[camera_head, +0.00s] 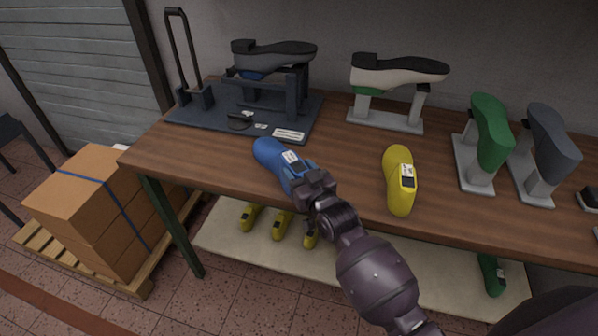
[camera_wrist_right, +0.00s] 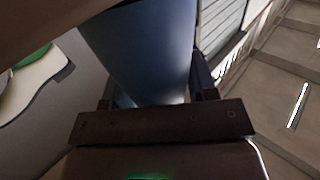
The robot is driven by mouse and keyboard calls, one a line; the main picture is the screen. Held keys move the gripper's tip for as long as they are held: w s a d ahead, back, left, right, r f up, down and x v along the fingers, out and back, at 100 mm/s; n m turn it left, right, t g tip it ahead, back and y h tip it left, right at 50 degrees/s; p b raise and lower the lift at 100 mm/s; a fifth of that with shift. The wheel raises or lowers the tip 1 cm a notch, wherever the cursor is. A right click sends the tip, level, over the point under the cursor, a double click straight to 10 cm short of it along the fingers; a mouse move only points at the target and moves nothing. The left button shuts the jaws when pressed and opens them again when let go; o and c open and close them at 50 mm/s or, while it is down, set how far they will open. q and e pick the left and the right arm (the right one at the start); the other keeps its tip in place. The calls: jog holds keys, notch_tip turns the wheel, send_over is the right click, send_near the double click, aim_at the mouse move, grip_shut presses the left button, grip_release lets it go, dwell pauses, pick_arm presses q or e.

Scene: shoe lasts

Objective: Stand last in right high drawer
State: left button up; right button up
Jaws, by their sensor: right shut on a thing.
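My right gripper (camera_head: 306,182) is shut on a blue last (camera_head: 271,153) with a white label, over the left part of the workbench. Whether the last touches the bench top cannot be told. In the right wrist view the blue last (camera_wrist_right: 145,45) fills the space between the fingers (camera_wrist_right: 155,98). A yellow last (camera_head: 399,181) with a label lies on the bench to the right of the gripper. No drawer can be made out in either view. My left gripper is out of view.
The wooden bench (camera_head: 215,160) holds a dark stand (camera_head: 262,103) with a grey shoe, a white-and-black shoe (camera_head: 398,76) on a stand, and green (camera_head: 489,132) and grey (camera_head: 548,143) forms. Several yellow lasts (camera_head: 281,224) lie on the lower shelf (camera_head: 222,236). Boxes (camera_head: 95,210) stand left.

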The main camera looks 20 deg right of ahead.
jog(key=o, duration=1.4)
jog(key=shift+f, duration=0.1)
jog(key=shift+c, duration=0.2)
jog(key=s+d, duration=0.2)
jog(key=s, duration=1)
jog(key=s+d+f+g+h, duration=0.1)
jog(key=s+d+f+g, duration=0.1)
jog(key=s+d+f, duration=0.2)
notch_tip(320, 180, down, 4)
jog(key=shift+s+r+m+g+h+p, duration=0.1)
jog(key=shift+s+m+g+h+p, duration=0.25)
jog(key=shift+s, duration=0.9)
jog(key=shift+o, duration=0.7)
jog(key=s+d+f+g+h, duration=0.2)
jog(key=s+d+f+g, duration=0.1)
jog(key=s+f, duration=0.4)
jog(key=s+d, duration=0.1)
jog(key=s, duration=0.2)
jog(key=shift+s+f, duration=0.3)
jog(key=shift+f, duration=0.1)
jog(key=shift+o, duration=0.9)
jog(key=shift+s+d+f+m+g, duration=0.2)
jog(key=shift+s+m+g, duration=0.05)
jog(key=shift+s+g, duration=0.1)
